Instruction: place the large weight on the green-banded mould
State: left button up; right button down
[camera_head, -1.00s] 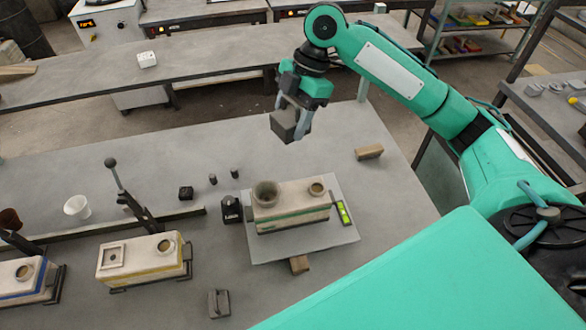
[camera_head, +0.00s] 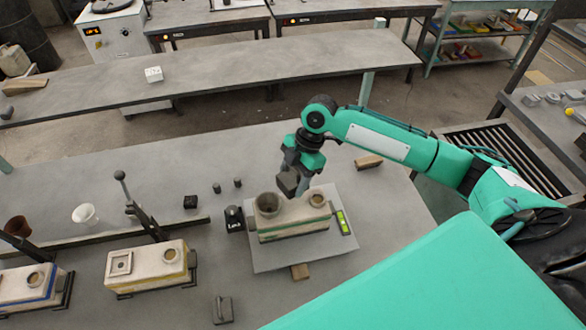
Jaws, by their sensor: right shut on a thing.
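My right gripper (camera_head: 294,174) is shut on the large weight (camera_head: 286,184), a dark grey block. In the picture the weight overlaps the back edge of the green-banded mould (camera_head: 292,224), between its pouring cup (camera_head: 267,204) and the smaller round opening (camera_head: 317,200). It looks held above the mould; the exact gap cannot be told. The mould is a pale block with a green stripe, lying on a light grey plate (camera_head: 283,258). My left gripper is not in view.
A green level (camera_head: 343,222) lies right of the mould, a black labelled block (camera_head: 234,218) left. A yellow-banded mould (camera_head: 147,266) and a blue-banded mould (camera_head: 28,286) stand further left. A smaller handled weight (camera_head: 222,309) is in front. Wooden blocks (camera_head: 368,162) lie nearby.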

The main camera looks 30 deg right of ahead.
aim_at(293, 188)
notch_tip(293, 188, down, 4)
jog(key=shift+r+p, duration=0.25)
jog(key=shift+p, duration=0.3)
jog(key=shift+f, duration=0.2)
jog(key=shift+c, duration=2.4)
grip_release()
jog(key=shift+s+f, duration=0.1)
jog(key=shift+f, duration=0.05)
